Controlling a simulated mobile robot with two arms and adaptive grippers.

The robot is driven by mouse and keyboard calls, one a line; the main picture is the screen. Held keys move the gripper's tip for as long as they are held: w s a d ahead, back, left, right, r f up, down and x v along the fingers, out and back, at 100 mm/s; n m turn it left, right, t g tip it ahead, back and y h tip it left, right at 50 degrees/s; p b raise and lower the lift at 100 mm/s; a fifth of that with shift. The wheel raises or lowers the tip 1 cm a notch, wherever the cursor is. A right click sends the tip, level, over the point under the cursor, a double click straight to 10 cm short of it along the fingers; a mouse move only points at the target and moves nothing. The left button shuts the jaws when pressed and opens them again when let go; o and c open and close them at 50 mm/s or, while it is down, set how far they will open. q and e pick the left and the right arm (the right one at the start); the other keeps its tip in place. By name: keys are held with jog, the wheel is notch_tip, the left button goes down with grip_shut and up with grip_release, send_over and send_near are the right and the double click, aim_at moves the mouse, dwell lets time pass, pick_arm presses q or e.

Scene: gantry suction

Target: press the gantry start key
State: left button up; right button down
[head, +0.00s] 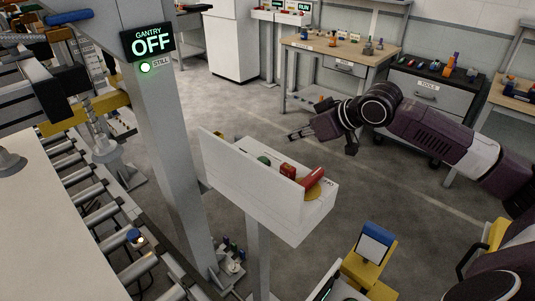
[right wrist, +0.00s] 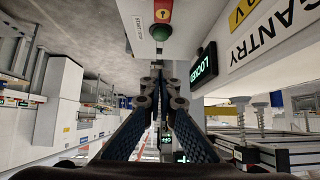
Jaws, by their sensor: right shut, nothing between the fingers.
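The control console (head: 225,165) stands on a post in the middle of the head view. A green button (head: 263,160), a red part (head: 287,170) and a large red knob (head: 311,180) on yellow sit on it. In the right wrist view the green button (right wrist: 160,33) is beyond my fingertips, beside a small upside-down label that seems to read START. A red and yellow part (right wrist: 162,12) is next to it. My right gripper (head: 291,137) is shut and empty, behind the console in the head view and apart from the button; its fingers also show in the wrist view (right wrist: 160,72). My left gripper is out of view.
A sign (head: 150,42) on the grey column reads GANTRY OFF, with a lit STILL lamp (head: 145,68). Roller conveyors (head: 95,200) run at the left. A workbench (head: 330,52) and tool cabinet (head: 430,92) stand behind open floor.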

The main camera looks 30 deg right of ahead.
jog(key=p, duration=0.4)
send_over(260, 158)
jog(key=s+d, duration=0.1)
jog(key=s, duration=0.2)
notch_tip(260, 158, down, 6)
jog(key=shift+d+f, duration=0.1)
jog(key=shift+f, duration=0.05)
notch_tip(260, 158, down, 3)
jog(key=shift+r+p, duration=0.1)
jog(key=shift+p, duration=0.25)
jog(key=shift+f, duration=0.65)
jog(key=shift+f, duration=0.1)
